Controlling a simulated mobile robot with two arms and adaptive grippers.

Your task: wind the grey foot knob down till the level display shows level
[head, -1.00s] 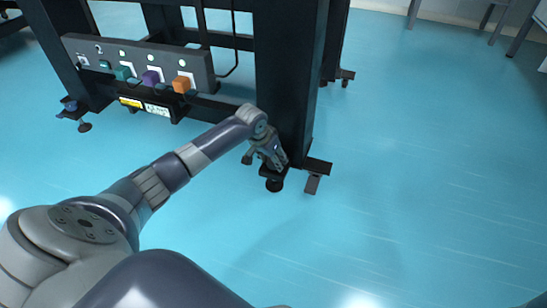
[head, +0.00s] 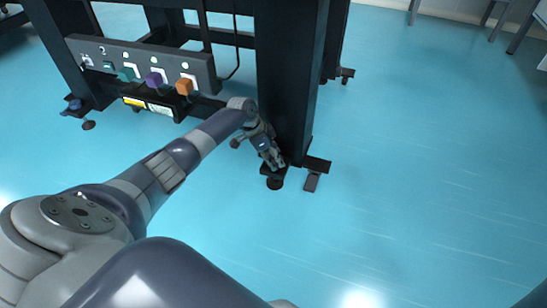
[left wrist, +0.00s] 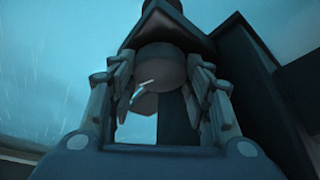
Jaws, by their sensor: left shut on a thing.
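My left gripper (head: 272,163) reaches down to the foot at the base of the near dark table leg (head: 290,80). In the left wrist view the grey foot knob (left wrist: 160,68) sits between the two fingers of the gripper (left wrist: 158,85), which are shut on it. A thin pale mark shows on the knob's side. In the head view the gripper hides the knob. A yellow panel (head: 134,102) and a pale panel (head: 160,110) sit on the lower rail; either could be the level display, and their markings are too small to read. My right gripper is out of view.
A grey control bar (head: 140,64) with teal, purple and orange blocks is fixed above the panels. A dark foot bracket (head: 317,165) juts right of the leg. Another table foot (head: 88,125) stands at left. The blue floor (head: 430,190) at right is clear.

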